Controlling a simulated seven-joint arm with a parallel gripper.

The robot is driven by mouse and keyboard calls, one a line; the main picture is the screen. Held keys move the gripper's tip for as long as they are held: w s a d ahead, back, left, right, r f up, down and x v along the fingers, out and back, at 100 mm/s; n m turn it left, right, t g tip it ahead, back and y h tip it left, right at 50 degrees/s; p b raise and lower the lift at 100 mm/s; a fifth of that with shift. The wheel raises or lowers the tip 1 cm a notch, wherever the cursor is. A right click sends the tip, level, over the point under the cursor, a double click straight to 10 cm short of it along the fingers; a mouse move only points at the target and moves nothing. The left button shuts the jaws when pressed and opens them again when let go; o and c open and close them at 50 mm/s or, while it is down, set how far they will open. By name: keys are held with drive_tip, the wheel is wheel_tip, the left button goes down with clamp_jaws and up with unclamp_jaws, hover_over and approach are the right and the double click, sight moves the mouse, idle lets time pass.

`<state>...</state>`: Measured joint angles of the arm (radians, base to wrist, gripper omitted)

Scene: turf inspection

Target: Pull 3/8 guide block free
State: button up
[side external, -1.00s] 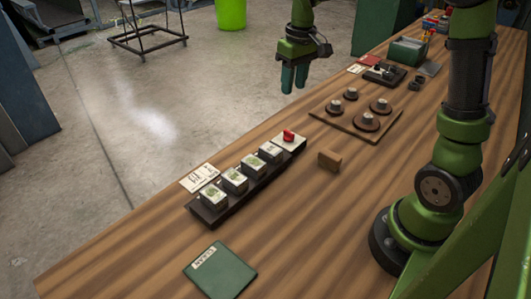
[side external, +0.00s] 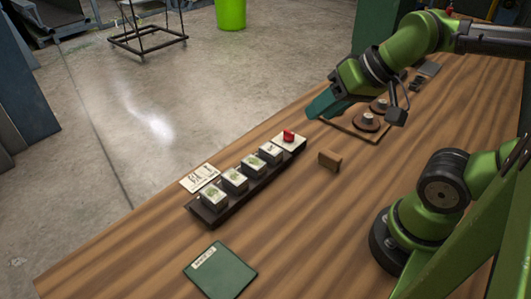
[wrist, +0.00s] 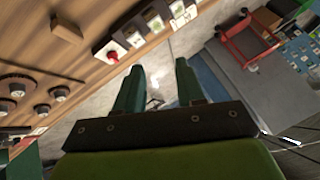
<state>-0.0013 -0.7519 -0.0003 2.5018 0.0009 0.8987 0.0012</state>
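A dark rack (side external: 230,208) on the wooden table holds a row of several pale cube blocks with greenish tops, such as the nearest one (side external: 213,197). Their markings are too small to read, so I cannot tell which is the 3/8 guide block. A red piece (side external: 289,135) sits on a white pad at the rack's far end; it also shows in the wrist view (wrist: 112,57). My gripper (side external: 312,112) is tilted, above and beyond that far end. In the wrist view its two green fingers (wrist: 159,72) stand apart with nothing between them.
A small brown block (side external: 330,159) stands right of the rack. A board with round knobs (side external: 367,121) lies partly behind my gripper. A paper card (side external: 200,177) lies left of the rack, a green labelled pad (side external: 220,270) in front.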

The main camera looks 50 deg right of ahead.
sight(271, 148)
drive_tip(key=o, duration=0.4)
drive_tip(key=shift+w+f, duration=0.1)
drive_tip(key=shift+f, duration=0.1)
drive_tip(key=shift+c, duration=0.2)
drive_tip(key=shift+o, duration=1.2)
drive_tip(key=w+d+f+n+g+h, duration=0.1)
drive_tip(key=w+f+g, duration=0.1)
drive_tip(key=w, duration=0.5)
drive_tip(key=w+d+f+n+g, duration=0.1)
drive_tip(key=w+d+f+g, duration=0.1)
drive_tip(key=w, duration=0.5)
drive_tip(key=f+g, duration=0.1)
drive_tip(key=g, duration=0.1)
drive_tip(key=shift+w+f+n+g+h, duration=0.15)
drive_tip(key=shift+w+n+g+h, duration=0.15)
drive_tip(key=shift+w+n+h, duration=0.1)
drive_tip(key=shift+n+g, duration=0.3)
drive_tip(key=shift+n, duration=0.3)
drive_tip(key=f, duration=1)
drive_tip(key=w+f, duration=0.1)
drive_tip(key=f, duration=0.4)
drive_tip(key=shift+d+f, duration=0.25)
drive_tip(key=shift+f, duration=0.1)
drive_tip(key=c, duration=1.1)
